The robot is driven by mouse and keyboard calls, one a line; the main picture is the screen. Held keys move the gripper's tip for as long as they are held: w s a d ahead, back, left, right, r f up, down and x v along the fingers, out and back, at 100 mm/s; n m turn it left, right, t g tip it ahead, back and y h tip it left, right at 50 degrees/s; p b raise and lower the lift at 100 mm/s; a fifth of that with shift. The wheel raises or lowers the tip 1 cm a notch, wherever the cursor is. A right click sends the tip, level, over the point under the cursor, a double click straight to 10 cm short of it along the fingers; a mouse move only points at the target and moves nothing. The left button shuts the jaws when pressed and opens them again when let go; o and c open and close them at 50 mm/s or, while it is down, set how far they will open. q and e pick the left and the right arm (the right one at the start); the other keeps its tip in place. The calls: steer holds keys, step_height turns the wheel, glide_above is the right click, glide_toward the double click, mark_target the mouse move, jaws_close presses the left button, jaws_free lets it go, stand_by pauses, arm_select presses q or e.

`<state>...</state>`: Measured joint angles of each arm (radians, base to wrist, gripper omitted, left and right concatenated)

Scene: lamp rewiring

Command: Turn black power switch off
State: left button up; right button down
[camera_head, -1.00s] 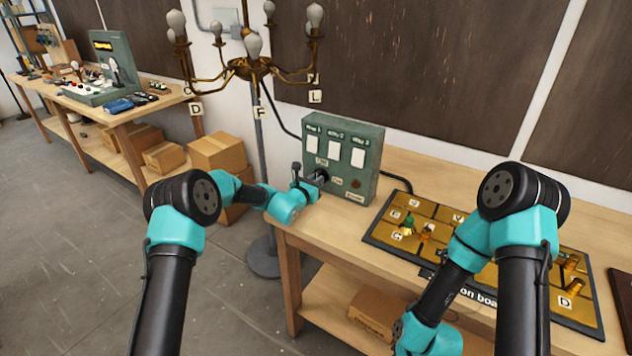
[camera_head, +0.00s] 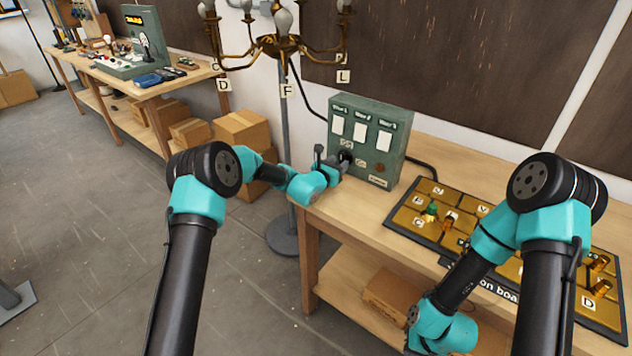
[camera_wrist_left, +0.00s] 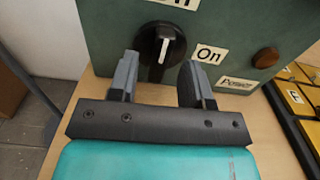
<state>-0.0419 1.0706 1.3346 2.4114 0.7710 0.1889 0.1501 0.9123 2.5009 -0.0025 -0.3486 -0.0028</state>
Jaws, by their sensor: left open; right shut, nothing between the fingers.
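The black power switch (camera_wrist_left: 160,50) is a round knob with a white line that stands nearly vertical in the left wrist view. It sits low on the front of the green box (camera_head: 391,116). An "On" label (camera_wrist_left: 209,54) is to its right; a label above it is cut off. My left gripper (camera_wrist_left: 160,72) is open, its two fingers on either side of the knob's lower part; I cannot tell whether they touch it. In the head view the left gripper (camera_head: 335,163) partly hides the knob. My right gripper is not visible; only its arm shows.
A reddish-brown round part (camera_wrist_left: 266,57) and a "Power" label are right of the switch. A board with gold panels (camera_head: 412,217) lies right of the box on the wooden table (camera_head: 345,215). A brass chandelier (camera_head: 277,45) stands behind, left of the box.

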arm_select(q)
steer(key=v, duration=1.6)
steer(key=shift+s, duration=0.1)
steer(key=s+d+f+m+g+h, duration=0.1)
steer(key=s+f+m+g, duration=0.45)
steer(key=s+f, duration=0.35)
steer(key=s+f+m+g, duration=0.4)
steer(key=s+f+g, duration=0.2)
steer(key=s, duration=0.5)
steer(key=s+a+f+m+g+y, duration=0.1)
steer(key=s+a+f+m+y, duration=0.2)
steer(key=s+a+f+m, duration=0.2)
steer(key=s+a+f+m+g+y, duration=0.2)
steer(key=s+a+f+m, duration=0.3)
steer(key=s+a+m, duration=0.4)
steer(key=shift+s+f+m+y, duration=0.45)
steer(key=shift+m+y, duration=0.45)
steer(key=shift+m, duration=1.35)
